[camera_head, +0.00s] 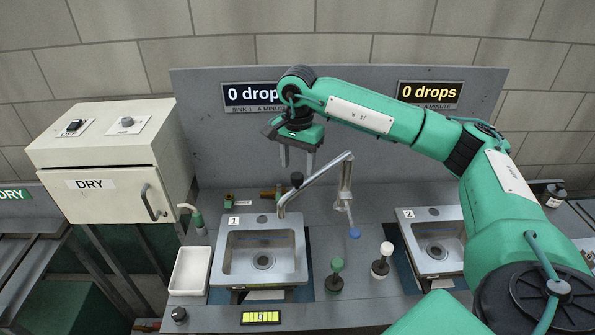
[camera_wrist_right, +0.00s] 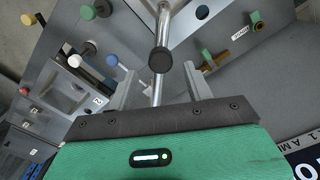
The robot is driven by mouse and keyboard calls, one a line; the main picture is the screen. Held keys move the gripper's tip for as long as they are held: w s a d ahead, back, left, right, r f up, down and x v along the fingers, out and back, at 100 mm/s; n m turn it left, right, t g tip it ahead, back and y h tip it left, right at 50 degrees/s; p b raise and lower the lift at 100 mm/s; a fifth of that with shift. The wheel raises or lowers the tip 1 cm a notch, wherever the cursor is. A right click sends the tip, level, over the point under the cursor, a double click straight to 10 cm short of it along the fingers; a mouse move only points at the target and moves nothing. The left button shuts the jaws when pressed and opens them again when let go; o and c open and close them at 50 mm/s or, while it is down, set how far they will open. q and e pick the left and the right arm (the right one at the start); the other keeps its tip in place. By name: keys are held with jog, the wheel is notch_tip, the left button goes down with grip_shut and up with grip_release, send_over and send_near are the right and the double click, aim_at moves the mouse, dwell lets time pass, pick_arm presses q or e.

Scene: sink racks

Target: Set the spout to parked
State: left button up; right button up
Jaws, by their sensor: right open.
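My right gripper (camera_head: 298,165) is open and empty, pointing down just above the knob. In the right wrist view the black knob (camera_wrist_right: 160,60) lies between the two spread fingers, apart from both as far as I can tell. The spout pipe (camera_wrist_right: 157,92) runs behind it. My left gripper is not in view.
A dryer cabinet (camera_head: 92,172) stands at left, above a white tray (camera_head: 189,271). Sink 2 (camera_head: 419,263) is at right. Green (camera_head: 337,265) and white (camera_head: 387,249) knobs stand between the sinks. Brass and green fittings (camera_head: 268,195) sit behind sink 1. Both displays (camera_head: 252,94) read 0 drops.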

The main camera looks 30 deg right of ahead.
aim_at(298, 175)
jog(key=shift+f+p, duration=0.75)
jog(key=shift+f, duration=1.85)
grip_shut()
